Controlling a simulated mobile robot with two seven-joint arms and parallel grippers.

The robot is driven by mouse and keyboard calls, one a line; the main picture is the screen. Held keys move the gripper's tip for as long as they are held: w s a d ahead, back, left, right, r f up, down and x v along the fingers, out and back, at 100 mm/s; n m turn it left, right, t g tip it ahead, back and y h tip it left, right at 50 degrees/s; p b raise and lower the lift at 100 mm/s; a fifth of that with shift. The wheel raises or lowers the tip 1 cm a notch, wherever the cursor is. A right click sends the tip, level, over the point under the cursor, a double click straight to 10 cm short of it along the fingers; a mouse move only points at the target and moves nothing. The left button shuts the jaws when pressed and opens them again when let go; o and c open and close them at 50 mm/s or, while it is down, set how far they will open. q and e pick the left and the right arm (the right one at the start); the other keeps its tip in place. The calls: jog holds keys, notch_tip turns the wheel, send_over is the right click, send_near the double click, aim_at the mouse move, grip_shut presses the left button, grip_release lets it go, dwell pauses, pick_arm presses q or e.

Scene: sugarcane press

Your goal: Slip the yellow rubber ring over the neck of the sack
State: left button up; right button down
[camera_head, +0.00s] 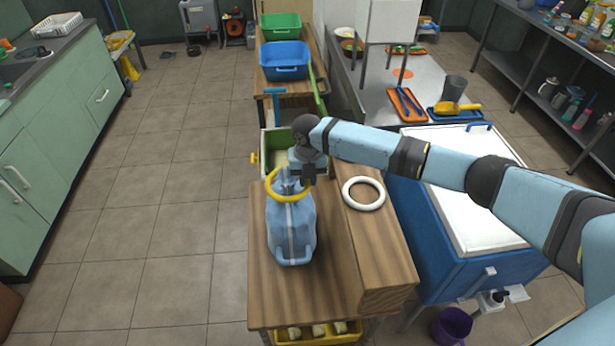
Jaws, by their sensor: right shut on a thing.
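The light blue sack (291,232) stands on the wooden bench (262,300), its narrow neck pointing up. The yellow rubber ring (287,199) is at the neck, and the sack's top shows through its opening. From this angle I cannot tell whether the ring is around the neck or just above it. My right gripper (304,176) is shut on the ring's right side, right beside the sack's top. The gripper and wrist hide that part of the ring. My left gripper is not in view.
A white ring (347,189) lies on a raised wooden block (385,255) to the right of the sack. A green crate (343,150) stands behind the sack. A blue chest with a white lid (470,215) is on the right. The floor on the left is clear.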

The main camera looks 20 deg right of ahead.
jog(key=shift+p, duration=0.3)
dwell(0.5)
jog(key=c, duration=0.6)
grip_release()
jog(key=shift+o, duration=0.2)
jog(key=shift+r, duration=0.1)
